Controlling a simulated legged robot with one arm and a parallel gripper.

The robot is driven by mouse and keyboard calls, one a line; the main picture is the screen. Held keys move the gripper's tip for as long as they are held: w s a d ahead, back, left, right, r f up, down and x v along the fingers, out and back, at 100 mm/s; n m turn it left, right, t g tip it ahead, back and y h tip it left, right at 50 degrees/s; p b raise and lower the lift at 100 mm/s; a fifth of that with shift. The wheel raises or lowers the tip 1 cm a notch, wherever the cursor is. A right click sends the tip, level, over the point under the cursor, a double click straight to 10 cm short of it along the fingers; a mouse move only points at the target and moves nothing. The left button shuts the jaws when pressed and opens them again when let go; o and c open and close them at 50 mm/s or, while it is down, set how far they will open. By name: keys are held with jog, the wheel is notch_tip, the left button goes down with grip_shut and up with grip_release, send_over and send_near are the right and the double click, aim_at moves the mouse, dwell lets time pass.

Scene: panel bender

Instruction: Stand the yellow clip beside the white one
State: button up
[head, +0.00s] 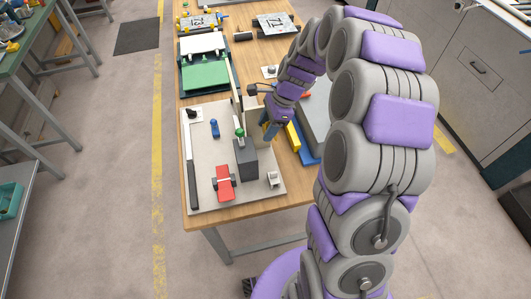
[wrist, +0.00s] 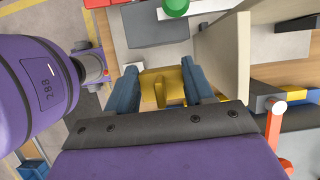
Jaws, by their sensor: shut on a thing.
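My gripper (head: 270,130) hangs over the right side of the pale board, its blue fingers pointing down. In the wrist view my gripper (wrist: 162,90) is shut on the yellow clip (wrist: 160,86), which sits between the two blue fingers. The clip's lower part is hard to make out, and in the head view it is not clearly visible. A small white piece (head: 273,179), which looks like the white clip, stands near the board's front right corner, apart from my gripper.
The pale board (head: 205,185) carries a dark grey block (head: 245,158) with a green knob, a red clamp (head: 223,182) and a blue piece (head: 214,128). An upright beige panel (wrist: 222,55) stands close to my gripper. A yellow bar (head: 293,137) lies to the right.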

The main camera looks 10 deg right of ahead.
jog(key=f, duration=0.4)
jog(key=f+b, duration=0.1)
jog(key=f, duration=0.3)
jog(key=f+b, duration=0.1)
jog(key=f, duration=0.2)
jog(key=shift+a+f, duration=0.3)
jog(key=shift+f, duration=0.1)
jog(key=shift+d+f+b, duration=0.2)
jog(key=shift+f+b, duration=0.4)
jog(key=shift+f, duration=1.75)
jog(key=shift+r, duration=0.1)
jog(key=o, duration=1.1)
